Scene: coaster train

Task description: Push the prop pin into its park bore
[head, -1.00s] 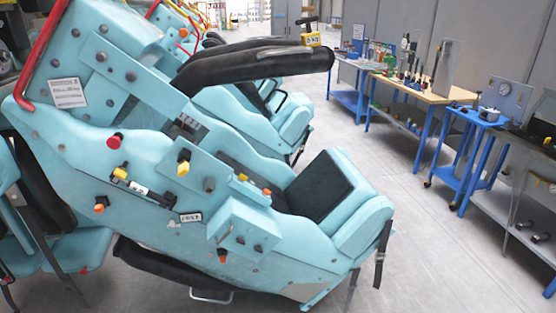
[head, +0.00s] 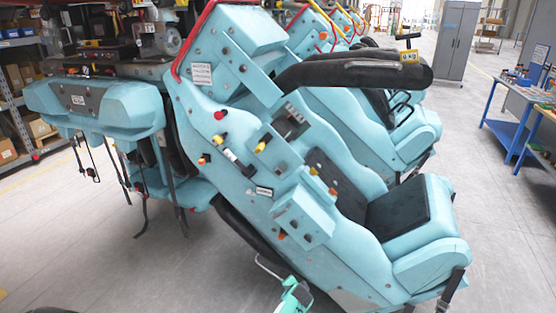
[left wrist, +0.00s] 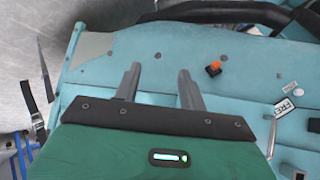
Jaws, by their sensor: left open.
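I cannot tell for sure which fitting is the prop pin or its park bore. On the teal side panel (head: 222,175) of the nearest coaster seat are a red knob (head: 219,115), yellow knobs (head: 260,146) and orange knobs (head: 202,160). A green part at the head view's bottom edge looks like this gripper (head: 292,296). My right gripper is out of view.
A black padded restraint (head: 352,70) juts from the seat top. Another teal car part (head: 95,100) and shelving (head: 14,95) stand left, a blue-legged bench (head: 515,115) right. The floor in front is clear.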

